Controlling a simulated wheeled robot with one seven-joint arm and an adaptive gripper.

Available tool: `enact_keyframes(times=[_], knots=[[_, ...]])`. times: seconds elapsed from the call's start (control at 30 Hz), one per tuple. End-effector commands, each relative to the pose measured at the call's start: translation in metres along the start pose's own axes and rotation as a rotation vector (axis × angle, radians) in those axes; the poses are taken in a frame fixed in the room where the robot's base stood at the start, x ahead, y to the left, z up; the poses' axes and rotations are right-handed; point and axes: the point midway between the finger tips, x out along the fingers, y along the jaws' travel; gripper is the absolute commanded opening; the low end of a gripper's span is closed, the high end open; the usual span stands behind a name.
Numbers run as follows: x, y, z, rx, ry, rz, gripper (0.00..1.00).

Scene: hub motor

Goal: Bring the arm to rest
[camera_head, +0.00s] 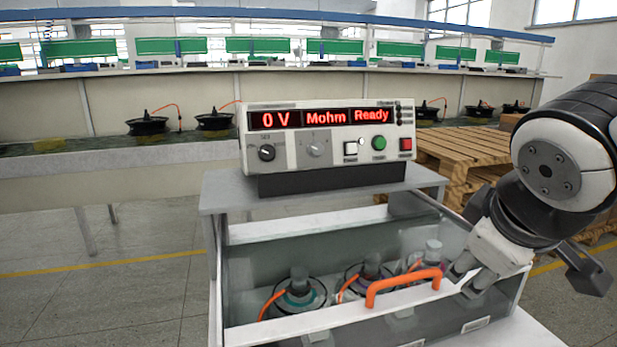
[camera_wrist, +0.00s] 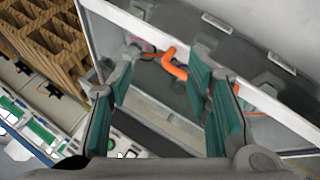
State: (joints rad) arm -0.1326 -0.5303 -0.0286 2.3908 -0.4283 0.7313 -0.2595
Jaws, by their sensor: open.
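My gripper (camera_head: 466,283) is at the right front of the clear-walled test box (camera_head: 500,318), just right of the orange handle (camera_head: 403,284). In the wrist view its teal-padded fingers (camera_wrist: 163,72) are spread apart and empty. The orange handle (camera_wrist: 174,64) shows between and beyond them; I cannot tell whether any finger touches the box. My arm comes in from the right edge, bent down toward the box.
Hub motors with orange cables (camera_head: 297,292) sit inside the box. A tester (camera_head: 325,150) reading "0 V Mohm Ready" stands on a shelf behind it. Wooden pallets (camera_head: 462,150) are at the right. A long conveyor (camera_head: 100,157) with wheels runs behind. Floor at the left is clear.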

Motion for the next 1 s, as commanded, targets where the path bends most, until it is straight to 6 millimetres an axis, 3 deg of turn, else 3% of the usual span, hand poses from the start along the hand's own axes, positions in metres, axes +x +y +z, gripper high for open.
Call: enact_keyframes(times=[0.03, 0.1, 0.2, 0.47, 0.77, 1.0], knots=[[-0.006, -0.013, 0.026, 0.095, -0.059, -0.040, 0.45], [-0.013, -0.034, 0.057, 0.214, -0.141, -0.101, 0.45], [-0.025, -0.064, 0.091, 0.353, -0.241, -0.179, 0.45], [-0.060, -0.139, 0.149, 0.625, -0.458, -0.362, 0.45], [-0.099, -0.109, 0.125, 0.621, -0.386, -0.339, 0.45], [-0.144, -0.081, 0.104, 0.627, -0.307, -0.316, 0.45]])
